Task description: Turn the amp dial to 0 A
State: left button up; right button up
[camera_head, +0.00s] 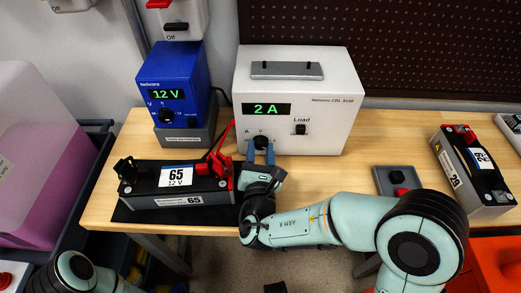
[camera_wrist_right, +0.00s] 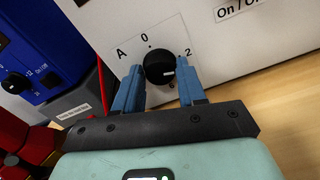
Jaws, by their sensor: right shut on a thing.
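The amp dial (camera_wrist_right: 158,66) is a round black knob on the white load unit (camera_head: 328,88), with marks for 0 and 2 and the letter A around it. Its white pointer line lies toward the 2 side. The unit's green display (camera_head: 266,110) reads 2 A. The dial also shows in the head view (camera_head: 260,141), partly covered by the fingers. My right gripper (camera_wrist_right: 160,84) has its blue fingers on either side of the dial and is shut on it. My left gripper is not in view; only part of my left arm shows at the lower left.
A blue 12 V supply (camera_head: 170,80) stands left of the white unit. A battery labelled 65 (camera_head: 178,183) lies in front, left of my right gripper, with red leads nearby. A grey block with a black knob (camera_head: 396,181) and another battery (camera_head: 470,172) are at the right. Bare wood lies between.

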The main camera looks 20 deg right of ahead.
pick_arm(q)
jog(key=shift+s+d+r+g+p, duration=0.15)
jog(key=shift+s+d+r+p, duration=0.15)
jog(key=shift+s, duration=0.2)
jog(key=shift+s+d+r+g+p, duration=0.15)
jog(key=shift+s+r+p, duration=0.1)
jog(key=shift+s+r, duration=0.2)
pick_arm(e)
jog(key=shift+n, duration=2)
jog(key=o, duration=1.1)
jog(key=shift+c, duration=0.2)
